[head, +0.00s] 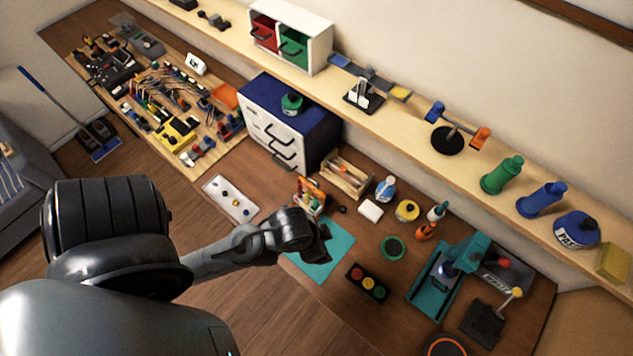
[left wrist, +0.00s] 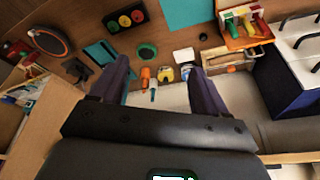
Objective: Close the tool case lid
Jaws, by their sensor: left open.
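The tool case (head: 311,197) is a small orange-red box with colored tools showing in it, near the middle of the bench. In the left wrist view the tool case (left wrist: 241,40) is at the upper right, with red, yellow and green tools visible, so it stands open. A pale panel shows behind the tools there; I cannot tell whether it is the lid. My left gripper (left wrist: 158,72) is open and empty, its two dark fingers spread. In the head view my left gripper (head: 322,240) is over the teal mat (head: 332,252), just in front of the case. My right gripper is not in view.
A wooden tool tray (head: 346,178) stands close behind the case. A blue and white drawer cabinet (head: 290,122) is at the back left. Bottles, a yellow tape roll (head: 407,211), a traffic-light block (head: 367,283) and a teal vise (head: 447,275) are to the right.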

